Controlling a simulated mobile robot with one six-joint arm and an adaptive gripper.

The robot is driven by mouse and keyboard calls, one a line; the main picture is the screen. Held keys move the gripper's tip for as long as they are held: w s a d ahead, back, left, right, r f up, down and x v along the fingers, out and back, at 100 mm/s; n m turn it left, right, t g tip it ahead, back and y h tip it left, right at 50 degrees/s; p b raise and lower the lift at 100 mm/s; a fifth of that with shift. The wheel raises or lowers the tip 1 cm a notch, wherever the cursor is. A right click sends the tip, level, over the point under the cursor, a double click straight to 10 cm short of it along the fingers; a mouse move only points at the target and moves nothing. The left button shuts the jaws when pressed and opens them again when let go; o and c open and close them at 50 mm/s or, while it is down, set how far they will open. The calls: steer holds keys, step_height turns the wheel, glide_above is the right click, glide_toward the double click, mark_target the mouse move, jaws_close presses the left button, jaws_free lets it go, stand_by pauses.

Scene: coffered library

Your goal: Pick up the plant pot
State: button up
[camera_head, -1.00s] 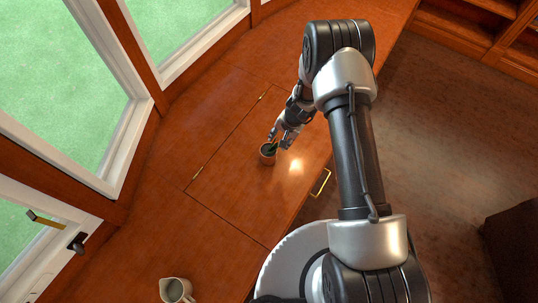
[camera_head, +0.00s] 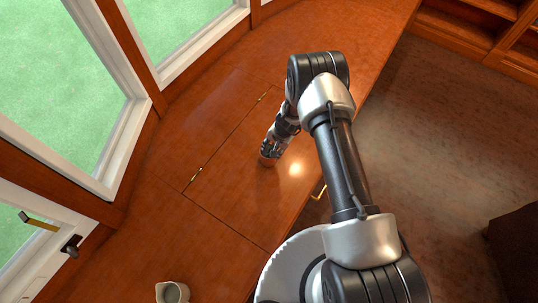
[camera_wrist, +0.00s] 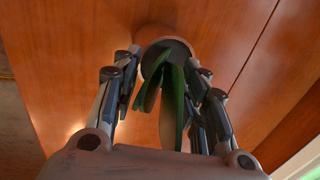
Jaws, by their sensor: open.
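The plant pot (camera_wrist: 153,36) is a small terracotta pot with dark soil and long green leaves (camera_wrist: 172,95). In the wrist view it stands at the top middle, and its leaves reach back between the fingers of my gripper (camera_wrist: 165,65). The fingers are apart, one set on each side of the plant. I cannot tell whether any finger touches the pot. In the head view my gripper (camera_head: 270,153) is over the pot, and only a bit of the pot (camera_head: 266,162) shows below it. The leaves are hidden there.
The pot stands on a wooden window-side counter (camera_head: 225,200) with brass hinges and a handle at its front edge. A pale jug (camera_head: 172,292) stands at the bottom of the head view. Windows line the left. The counter around the pot is clear.

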steer(key=shift+c, duration=0.6)
jaws_close()
